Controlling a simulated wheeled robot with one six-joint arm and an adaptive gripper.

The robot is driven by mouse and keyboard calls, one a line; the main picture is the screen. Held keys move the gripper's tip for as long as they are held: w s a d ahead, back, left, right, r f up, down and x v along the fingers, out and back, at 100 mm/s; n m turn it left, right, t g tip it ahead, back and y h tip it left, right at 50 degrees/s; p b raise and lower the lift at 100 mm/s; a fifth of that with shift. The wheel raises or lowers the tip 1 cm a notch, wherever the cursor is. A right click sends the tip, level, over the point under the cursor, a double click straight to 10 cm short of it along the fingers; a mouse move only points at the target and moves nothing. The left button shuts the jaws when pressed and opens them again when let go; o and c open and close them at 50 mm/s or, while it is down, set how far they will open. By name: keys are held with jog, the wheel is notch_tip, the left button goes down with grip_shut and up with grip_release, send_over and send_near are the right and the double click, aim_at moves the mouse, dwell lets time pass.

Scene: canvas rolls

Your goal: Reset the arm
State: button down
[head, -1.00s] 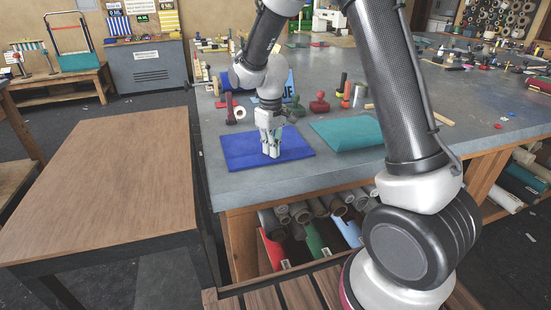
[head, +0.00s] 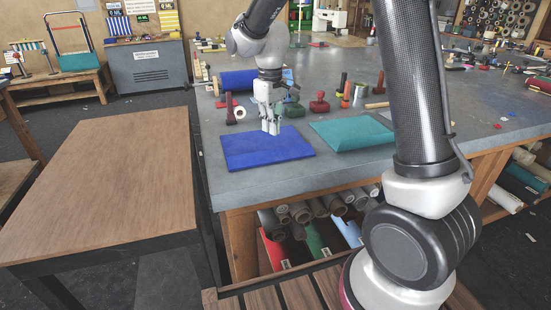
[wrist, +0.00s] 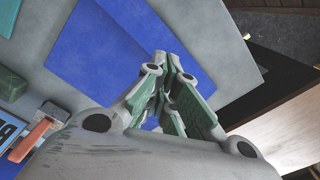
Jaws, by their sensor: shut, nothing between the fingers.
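My gripper (head: 271,131) is above the grey worktable (head: 240,190), over the far edge of a folded blue cloth (head: 268,150). In the wrist view my gripper (wrist: 172,80) shows its green-padded fingers shut with nothing between them. The blue cloth (wrist: 110,50) lies flat beneath it in that view, apart from the fingers. My arm comes down from the top of the head view and hides part of the table's middle.
A teal folded cloth (head: 350,133) lies to the right. A blue roll (head: 238,80), a dark red stamp (head: 319,103) and other tools stand behind. A bare wooden table (head: 100,185) is at left. Fabric rolls (head: 300,212) fill the shelf below.

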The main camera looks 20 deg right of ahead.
dwell(0.4)
jog(key=s, duration=0.1)
jog(key=s+f, duration=0.1)
jog(key=s+d, duration=0.1)
jog(key=shift+f+m+g, duration=0.15)
jog(key=shift+m+g, duration=0.25)
jog(key=s+d+r+m+t, duration=0.1)
jog(key=s+d+r, duration=0.3)
jog(key=s, duration=0.4)
jog(key=s+d+r+m+t, duration=0.2)
jog(key=s+d+r, duration=0.3)
jog(key=s, duration=0.3)
jog(key=s+d+r+m+t, duration=0.2)
jog(key=s+d+r, duration=0.2)
jog(key=s, duration=0.5)
jog(key=shift+d+r, duration=0.35)
jog(key=shift+d, duration=0.1)
jog(key=shift+a, duration=0.1)
